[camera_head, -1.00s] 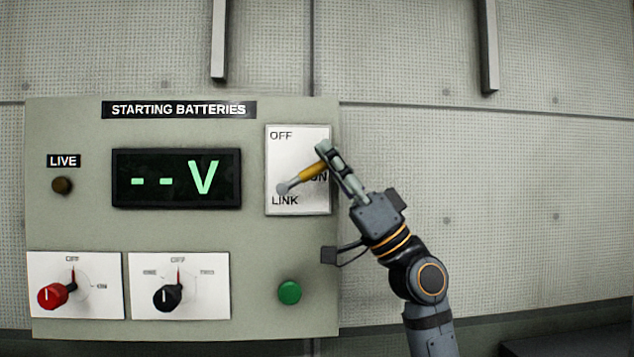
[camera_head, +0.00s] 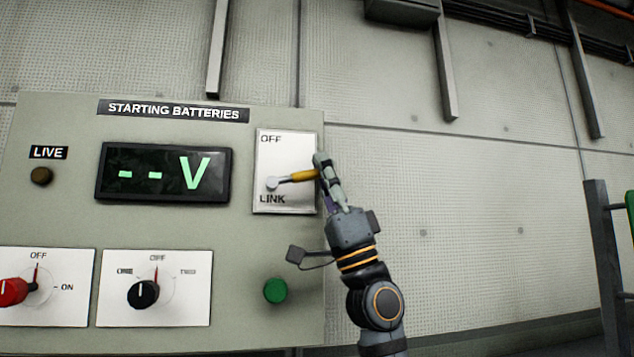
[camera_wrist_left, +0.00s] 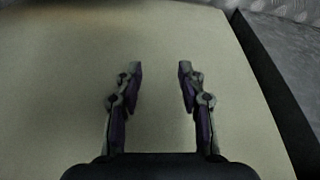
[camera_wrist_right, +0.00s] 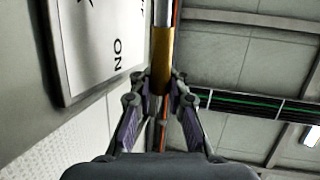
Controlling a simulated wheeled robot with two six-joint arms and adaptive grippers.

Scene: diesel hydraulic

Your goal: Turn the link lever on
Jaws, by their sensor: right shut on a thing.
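The link lever (camera_head: 302,176) has a grey round pivot and a yellow-orange handle. It sits on a white plate (camera_head: 262,156) marked OFF and LINK at the panel's right. The lever points right and slightly up, covering the place of the ON mark. My right gripper (camera_head: 319,170) is shut on the handle's outer end. In the right wrist view the handle (camera_wrist_right: 161,55) runs up from between the fingers (camera_wrist_right: 160,95), with the ON mark on the plate to its left. My left gripper (camera_wrist_left: 160,75) is open and empty above a plain pale surface; it is not in the head view.
The panel (camera_head: 230,260) also bears a voltage display (camera_head: 165,173) reading "--V", a LIVE lamp (camera_head: 41,175), a red knob (camera_head: 14,292), a black knob (camera_head: 143,293) and a green button (camera_head: 275,291). A railing (camera_head: 607,270) stands at the far right.

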